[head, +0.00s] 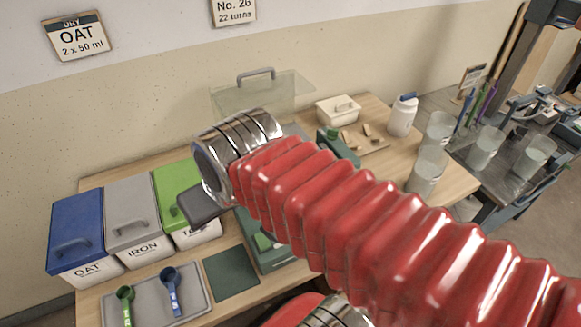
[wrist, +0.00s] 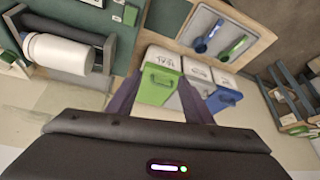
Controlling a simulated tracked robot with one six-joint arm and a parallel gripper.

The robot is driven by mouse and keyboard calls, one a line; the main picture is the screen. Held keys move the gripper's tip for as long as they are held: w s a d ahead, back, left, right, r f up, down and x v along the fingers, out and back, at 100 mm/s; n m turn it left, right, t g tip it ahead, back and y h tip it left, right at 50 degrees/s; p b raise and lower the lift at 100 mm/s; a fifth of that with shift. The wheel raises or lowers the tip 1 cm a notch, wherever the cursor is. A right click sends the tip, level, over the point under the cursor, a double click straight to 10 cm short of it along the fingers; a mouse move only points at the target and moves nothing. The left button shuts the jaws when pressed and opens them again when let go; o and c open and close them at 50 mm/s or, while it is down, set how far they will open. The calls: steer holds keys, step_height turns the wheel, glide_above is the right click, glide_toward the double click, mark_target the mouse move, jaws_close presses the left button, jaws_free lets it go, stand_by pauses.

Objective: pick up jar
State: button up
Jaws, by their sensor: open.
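A white cylinder (wrist: 62,52), which looks like a jar, lies on its side in a dark frame at the upper left of the wrist view. In the head view a white jar with a blue lid (head: 402,117) stands upright at the back right of the table; I cannot tell which jar is meant. My gripper (wrist: 158,98) is open and empty in the wrist view, with the bins showing beyond its fingers. In the head view, my red arm hides most of the gripper and the middle of the table.
Lidded bins in blue (head: 77,222), grey (head: 133,205) and green (head: 178,190) stand at the left. A grey tray (head: 146,290) holds a green scoop and a blue scoop. Several clear cups (head: 484,148) stand at the right. A white box (head: 338,110) is at the back.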

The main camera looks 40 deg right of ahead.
steer(key=o, duration=1.1)
steer(key=w+d+m+g, duration=0.1)
steer(key=w+d+m, duration=0.1)
steer(key=d+m, duration=0.1)
steer(key=w+d+r+m, duration=0.1)
steer(key=w+d+m, duration=0.1)
steer(key=d+m, duration=0.2)
steer(key=w+d+r+m+g+h, duration=0.1)
steer(key=w+d+m, duration=0.1)
steer(key=d+m, duration=0.1)
steer(key=shift+w+d+m+g, duration=0.2)
steer(key=shift+d+m+g, duration=0.1)
steer(key=shift+d, duration=0.45)
steer(key=shift+c, duration=0.2)
steer(key=shift+o, duration=0.2)
steer(key=w+d+f+m+g, duration=0.2)
steer(key=d+m, duration=0.8)
steer(key=d, duration=0.5)
steer(key=shift+y, duration=0.4)
steer(key=shift+w+f, duration=0.1)
steer(key=shift+f, duration=0.05)
steer(key=shift+w+f, duration=0.2)
steer(key=shift+f, duration=1.95)
steer(key=shift+w+f, duration=0.15)
steer(key=shift+f, duration=1.95)
steer(key=shift+w+d+f, duration=0.1)
steer(key=shift+f, duration=2.5)
steer(key=shift+c, duration=0.2)
